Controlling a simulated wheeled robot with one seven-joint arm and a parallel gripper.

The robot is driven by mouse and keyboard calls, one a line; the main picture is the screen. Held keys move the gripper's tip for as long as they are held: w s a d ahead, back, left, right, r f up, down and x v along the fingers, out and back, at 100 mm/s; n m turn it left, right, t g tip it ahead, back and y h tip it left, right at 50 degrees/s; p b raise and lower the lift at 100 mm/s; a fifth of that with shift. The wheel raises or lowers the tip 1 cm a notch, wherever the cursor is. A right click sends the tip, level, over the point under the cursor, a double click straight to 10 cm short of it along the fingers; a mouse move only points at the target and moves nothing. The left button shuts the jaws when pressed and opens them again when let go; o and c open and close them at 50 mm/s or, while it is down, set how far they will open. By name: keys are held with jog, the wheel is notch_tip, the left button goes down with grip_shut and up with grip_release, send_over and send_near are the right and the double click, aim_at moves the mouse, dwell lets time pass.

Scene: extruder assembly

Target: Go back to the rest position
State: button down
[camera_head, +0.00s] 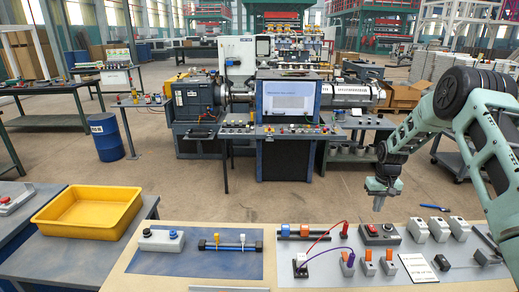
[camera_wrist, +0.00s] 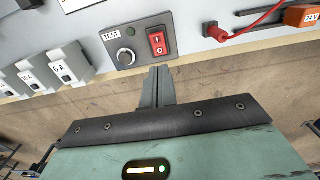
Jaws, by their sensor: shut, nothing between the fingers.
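My gripper (camera_head: 378,206) hangs on my pale green arm at the right of the head view, pointing down. It is above the back edge of the light panel (camera_head: 300,252) and touches nothing there. In the wrist view the two grey fingers (camera_wrist: 158,82) are together and empty. Beyond their tips is a dark test box (camera_wrist: 140,42) with a round knob and a red rocker switch (camera_wrist: 158,42). The test box also shows in the head view (camera_head: 380,234), just below my gripper.
The panel bears grey modules (camera_head: 439,229), orange blocks (camera_head: 366,262), and red and purple cables (camera_head: 327,235). A yellow tray (camera_head: 88,212) stands at the left. A machine with a screen (camera_head: 289,102) stands behind.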

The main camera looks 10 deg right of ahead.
jog(key=s+a+r+n+b, duration=0.15)
jog(key=a+r, duration=0.25)
jog(key=a, duration=0.6)
jog(key=s+a+r+n+y+b, duration=0.1)
jog(key=s+a+r+n, duration=0.2)
jog(key=a, duration=0.7)
jog(key=s+a+r+b, duration=0.2)
jog(key=a+r, duration=0.3)
jog(key=a, duration=0.6)
jog(key=s+a+r+n+b, duration=0.1)
jog(key=s+a+r+n, duration=0.1)
jog(key=s+a, duration=0.65)
jog(key=s+a+n+b, duration=0.2)
jog(key=s+a+n, duration=0.1)
jog(key=s, duration=1.8)
jog(key=shift+s+a+n+b, duration=0.15)
jog(key=shift+s+n+b, duration=0.2)
jog(key=shift+n, duration=0.2)
jog(key=shift+r, duration=0.1)
